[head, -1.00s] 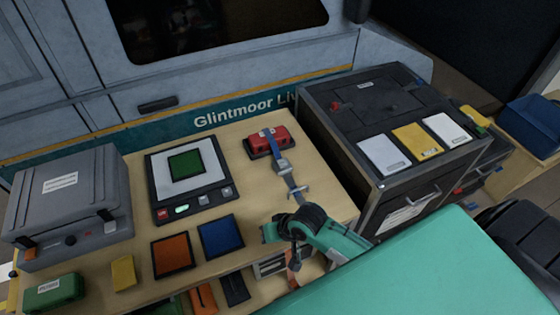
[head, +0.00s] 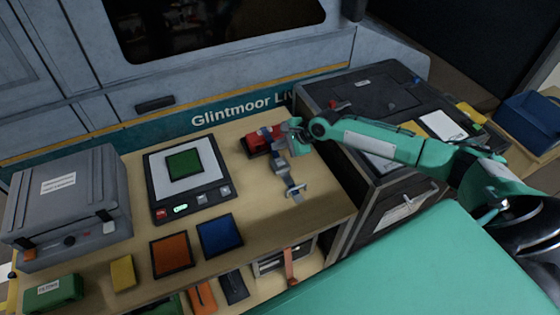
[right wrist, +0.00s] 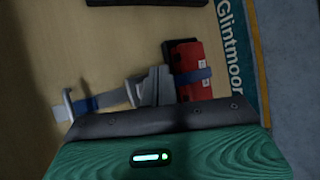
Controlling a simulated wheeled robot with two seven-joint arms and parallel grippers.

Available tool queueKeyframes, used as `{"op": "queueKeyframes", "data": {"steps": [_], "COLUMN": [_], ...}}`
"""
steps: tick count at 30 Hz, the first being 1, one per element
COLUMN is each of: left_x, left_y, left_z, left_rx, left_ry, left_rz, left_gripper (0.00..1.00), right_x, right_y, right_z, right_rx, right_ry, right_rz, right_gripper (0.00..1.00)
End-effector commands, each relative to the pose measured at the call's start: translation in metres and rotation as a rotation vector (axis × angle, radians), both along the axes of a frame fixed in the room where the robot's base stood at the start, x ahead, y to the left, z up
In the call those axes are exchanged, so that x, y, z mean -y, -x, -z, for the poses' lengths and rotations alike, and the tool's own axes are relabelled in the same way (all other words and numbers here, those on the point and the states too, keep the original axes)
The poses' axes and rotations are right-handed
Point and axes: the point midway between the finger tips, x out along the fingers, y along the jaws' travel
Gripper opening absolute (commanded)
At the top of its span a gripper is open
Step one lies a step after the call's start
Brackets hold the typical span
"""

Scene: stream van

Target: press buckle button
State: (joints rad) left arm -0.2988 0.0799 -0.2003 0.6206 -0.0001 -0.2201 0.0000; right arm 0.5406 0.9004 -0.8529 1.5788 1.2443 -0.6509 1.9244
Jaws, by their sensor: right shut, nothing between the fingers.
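A grey buckle (head: 281,165) lies on the wooden bench with a blue strap through it. The strap (head: 287,180) runs forward to a metal bracket (head: 295,191) and back over a red case (head: 258,141). In the right wrist view the buckle (right wrist: 155,87) shows just beyond the dark gripper edge, beside the red case (right wrist: 195,75). My right gripper (head: 294,136) is shut and empty, at the right end of the red case and just behind the buckle. It hides part of the case. I cannot tell whether it touches anything. The buckle's button cannot be made out. My left gripper is not in view.
A scale with a green pad (head: 184,164) stands left of the buckle. Orange (head: 171,255) and blue (head: 220,236) pads lie in front of it. A dark cabinet (head: 360,95) rises close on the right, under my right arm. The bench around the bracket is clear.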

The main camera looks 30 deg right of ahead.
Motion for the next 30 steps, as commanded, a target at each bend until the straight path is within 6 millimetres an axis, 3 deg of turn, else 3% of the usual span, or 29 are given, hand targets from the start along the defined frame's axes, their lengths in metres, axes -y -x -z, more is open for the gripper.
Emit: {"op": "queueKeyframes", "data": {"steps": [1,6,17,23,30], "left_x": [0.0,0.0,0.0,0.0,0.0], "left_y": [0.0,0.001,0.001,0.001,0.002], "left_z": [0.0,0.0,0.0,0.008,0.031], "left_rx": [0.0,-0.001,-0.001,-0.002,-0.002], "left_ry": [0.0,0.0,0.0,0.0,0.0], "left_rz": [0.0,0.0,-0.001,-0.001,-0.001], "left_gripper": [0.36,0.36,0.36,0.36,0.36], "right_x": [0.01,0.023,0.024,0.024,0.024], "right_y": [-0.006,-0.014,-0.014,-0.014,-0.014], "right_z": [-0.006,-0.013,-0.013,-0.007,0.012], "right_rx": [-0.007,-0.023,-0.025,-0.024,-0.023], "right_ry": [-0.016,-0.055,-0.059,-0.059,-0.057], "right_rz": [0.036,0.1,0.104,0.104,0.103], "right_gripper": [0.0,0.0,0.0,0.0,0.0]}}
